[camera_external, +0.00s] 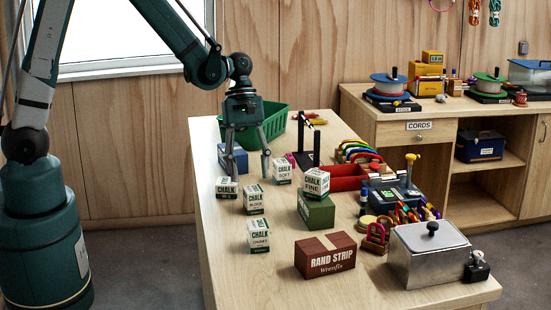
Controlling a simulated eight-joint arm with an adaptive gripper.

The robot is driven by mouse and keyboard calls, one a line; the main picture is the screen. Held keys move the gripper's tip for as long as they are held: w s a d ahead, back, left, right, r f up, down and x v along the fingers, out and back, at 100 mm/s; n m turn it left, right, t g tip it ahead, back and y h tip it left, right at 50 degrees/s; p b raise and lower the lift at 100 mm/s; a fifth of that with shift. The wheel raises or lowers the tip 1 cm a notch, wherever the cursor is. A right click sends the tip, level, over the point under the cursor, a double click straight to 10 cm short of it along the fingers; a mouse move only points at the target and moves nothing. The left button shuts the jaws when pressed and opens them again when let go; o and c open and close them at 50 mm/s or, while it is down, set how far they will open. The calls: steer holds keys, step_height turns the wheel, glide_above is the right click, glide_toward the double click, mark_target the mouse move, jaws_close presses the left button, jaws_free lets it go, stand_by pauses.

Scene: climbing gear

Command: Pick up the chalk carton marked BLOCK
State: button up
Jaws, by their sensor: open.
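The chalk carton marked BLOCK (254,201), white with green print, stands upright on the wooden table. My gripper (249,168) points down with its fingers spread. In the picture its fingertips are just above and behind this carton; I cannot tell the exact depth gap. Nothing shows between the fingers. Similar chalk cartons stand around it: one at the left (227,189) with small print, one marked SOFT (282,173) behind right, one marked FINE (316,184) on a green box (315,213), and one in front (259,237) with unclear print.
A green basket (273,120) and a blue box (232,158) are behind the gripper. A brown RAND STRIP box (325,256), a red tray (347,180) and a metal bin (428,251) stand to the right. Table room is free at the front left.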

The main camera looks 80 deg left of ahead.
mark_target(255, 213)
steer(key=shift+f, duration=0.15)
steer(key=shift+x, duration=1.15)
steer(key=shift+d+f, duration=0.1)
steer(key=shift+x, duration=2.5)
steer(key=shift+w, duration=0.15)
steer(key=c, duration=1)
